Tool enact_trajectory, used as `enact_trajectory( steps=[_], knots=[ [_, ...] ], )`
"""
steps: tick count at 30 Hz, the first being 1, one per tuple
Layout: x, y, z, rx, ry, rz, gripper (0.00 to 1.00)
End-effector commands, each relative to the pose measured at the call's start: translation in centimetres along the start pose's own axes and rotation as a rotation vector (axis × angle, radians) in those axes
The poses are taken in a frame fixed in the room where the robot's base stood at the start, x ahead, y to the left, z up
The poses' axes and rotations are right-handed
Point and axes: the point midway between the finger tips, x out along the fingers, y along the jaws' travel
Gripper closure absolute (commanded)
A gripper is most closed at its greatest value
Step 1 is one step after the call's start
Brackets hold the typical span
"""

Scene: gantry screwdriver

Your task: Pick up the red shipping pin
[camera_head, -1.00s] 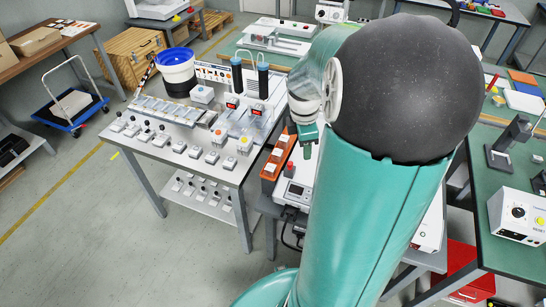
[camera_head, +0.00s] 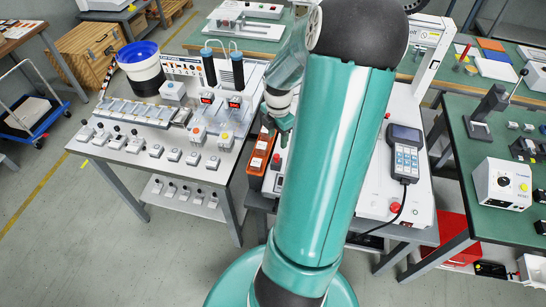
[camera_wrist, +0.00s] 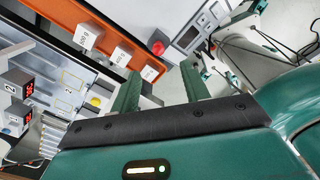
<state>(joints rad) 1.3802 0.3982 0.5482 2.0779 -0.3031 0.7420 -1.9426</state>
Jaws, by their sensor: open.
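I cannot make out the red shipping pin with certainty in either current view. My arm covers much of the white machine (camera_head: 418,190) in the head view and may hide it. A thin upright red piece (camera_head: 465,54) stands on the green bench at the back right, too small to identify. My gripper (camera_wrist: 160,78) is open in the wrist view, its two green fingers apart with nothing between them. In the head view it hangs near the orange tray (camera_head: 259,152), partly hidden by my arm.
The orange tray with labelled white blocks also shows in the wrist view (camera_wrist: 75,15), near a red button (camera_wrist: 157,46). A handheld keypad (camera_head: 405,152) lies on the white machine. The left bench (camera_head: 120,160) holds several switches. The grey floor at left has clear room.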

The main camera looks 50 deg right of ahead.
Motion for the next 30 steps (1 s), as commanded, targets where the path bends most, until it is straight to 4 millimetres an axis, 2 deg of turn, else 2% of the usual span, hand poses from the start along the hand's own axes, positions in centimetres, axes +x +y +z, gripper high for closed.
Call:
enact_trajectory(
  steps=[1, 6, 13, 21, 30],
  knots=[
    [1.2, -0.1, 0.0, -0.001, 0.004, -0.004, 0.54],
    [4.0, -0.1, 0.0, -0.001, 0.003, -0.003, 0.54],
    [5.7, 0.3, -0.1, -0.003, 0.001, -0.002, 0.54],
    [9.6, 0.8, -0.2, -0.003, 0.002, -0.002, 0.54],
    [10.0, 0.9, -0.2, -0.003, -0.001, 0.0, 0.56]
  ],
)
